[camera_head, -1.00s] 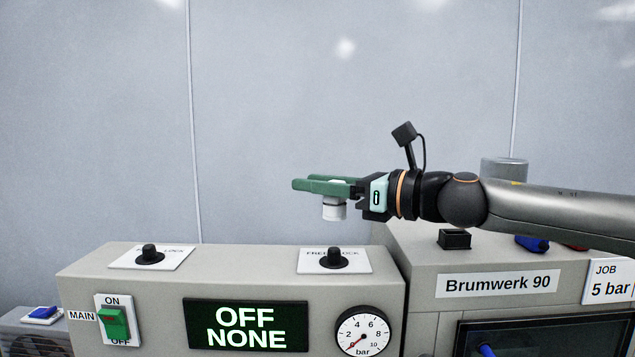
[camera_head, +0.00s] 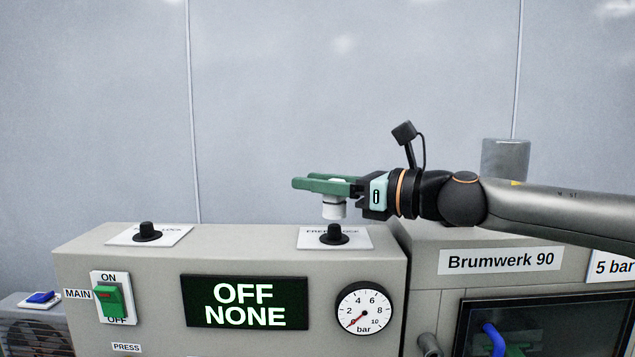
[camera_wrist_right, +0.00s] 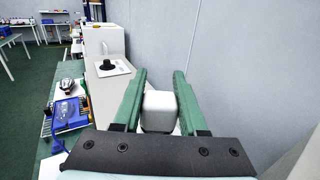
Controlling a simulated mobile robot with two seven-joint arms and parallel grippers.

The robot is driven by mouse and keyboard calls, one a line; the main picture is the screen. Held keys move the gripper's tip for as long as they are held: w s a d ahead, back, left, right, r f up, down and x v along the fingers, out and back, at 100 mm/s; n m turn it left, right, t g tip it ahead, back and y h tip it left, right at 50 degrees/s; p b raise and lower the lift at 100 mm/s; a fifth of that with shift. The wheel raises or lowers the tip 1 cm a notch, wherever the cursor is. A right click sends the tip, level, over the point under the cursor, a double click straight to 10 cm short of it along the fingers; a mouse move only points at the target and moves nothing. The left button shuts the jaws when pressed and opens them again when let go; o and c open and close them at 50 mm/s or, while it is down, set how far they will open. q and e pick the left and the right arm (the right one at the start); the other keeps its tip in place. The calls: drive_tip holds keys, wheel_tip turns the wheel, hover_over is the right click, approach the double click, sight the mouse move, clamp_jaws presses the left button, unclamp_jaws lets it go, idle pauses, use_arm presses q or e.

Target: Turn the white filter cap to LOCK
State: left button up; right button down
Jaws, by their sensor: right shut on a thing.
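The white filter cap (camera_head: 333,208) hangs between the green fingers of my right gripper (camera_head: 325,186). It also shows in the right wrist view (camera_wrist_right: 159,111), between the two fingers. The right gripper is shut on the cap and holds it a little above the black fitting (camera_head: 334,235) on the right label plate, with a small gap between. The plate's FREE and LOCK lettering (camera_head: 361,231) is partly covered by the fitting. My left gripper is in neither view.
A second black fitting (camera_head: 147,232) on a label plate stands at the left of the machine top. The front holds a green main switch (camera_head: 109,300), a display (camera_head: 245,303) reading OFF NONE and a gauge (camera_head: 363,309). A grey cylinder (camera_head: 505,160) stands behind my right arm.

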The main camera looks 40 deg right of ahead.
drive_tip(key=shift+f, duration=0.1)
idle(0.5)
drive_tip(key=shift+f+b, duration=1.4)
drive_tip(key=shift+b, duration=0.05)
drive_tip(key=shift+c, duration=1.9)
unclamp_jaws()
